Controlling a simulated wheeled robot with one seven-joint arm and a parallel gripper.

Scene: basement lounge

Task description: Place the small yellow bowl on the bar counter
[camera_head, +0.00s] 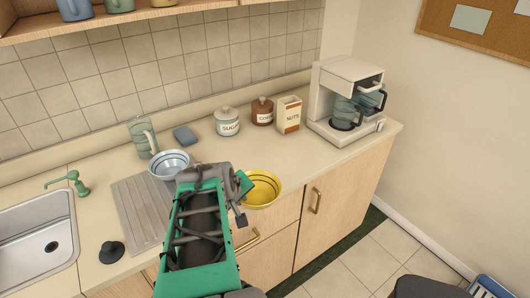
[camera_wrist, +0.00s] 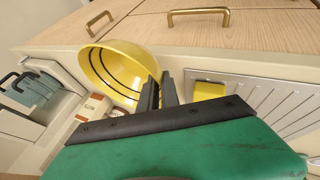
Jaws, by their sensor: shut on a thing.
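The small yellow bowl (camera_head: 262,192) has dark rings inside and shows at the counter's front edge in the head view. In the wrist view the bowl (camera_wrist: 120,72) is tilted, and my gripper (camera_wrist: 160,90) is shut on its rim. In the head view my gripper (camera_head: 241,186) is at the bowl's left side, and my arm hides part of the counter. A long beige counter (camera_head: 205,152) runs along the tiled wall. I cannot tell whether it is the bar counter. The bowl's exact height relative to the counter is unclear.
A white-blue bowl (camera_head: 170,164) stands by the drainboard (camera_head: 139,205) and sink (camera_head: 35,245). A sugar jar (camera_head: 227,121), brown jar (camera_head: 262,111), nuts box (camera_head: 288,114) and coffee machine (camera_head: 346,98) stand behind.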

